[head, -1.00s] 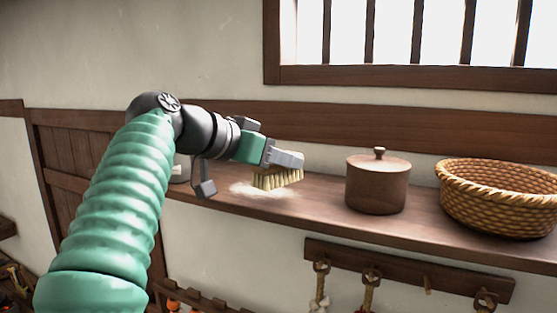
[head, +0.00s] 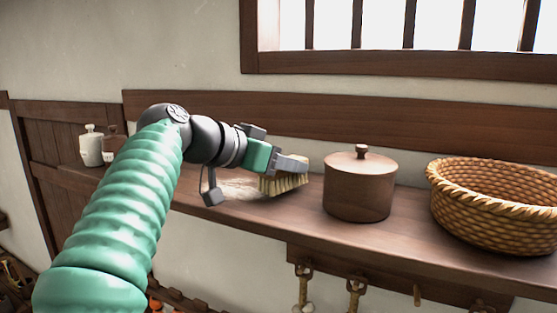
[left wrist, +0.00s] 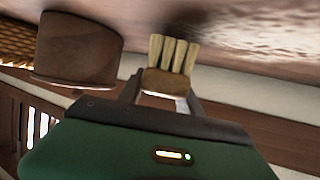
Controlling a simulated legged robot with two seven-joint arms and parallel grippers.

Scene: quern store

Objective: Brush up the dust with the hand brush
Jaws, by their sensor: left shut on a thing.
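My left gripper (head: 290,165) is shut on the hand brush (head: 285,186), over the wooden shelf (head: 275,218). The brush has a wooden back and pale bristles pointing down; I cannot tell whether the bristle tips touch the shelf. A patch of pale dust (head: 238,190) lies on the shelf just left of the brush, partly hidden by my gripper. In the left wrist view the brush (left wrist: 172,58) sits between the fingers, with the dust (left wrist: 262,38) at upper right. My right gripper is not in view.
A lidded wooden pot (head: 360,190) stands close right of the brush. A woven basket (head: 492,215) stands farther right. A pale jar (head: 91,147) and a small brown pot (head: 114,145) stand at the shelf's left. A peg rail (head: 390,272) hangs below, and a barred window is above.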

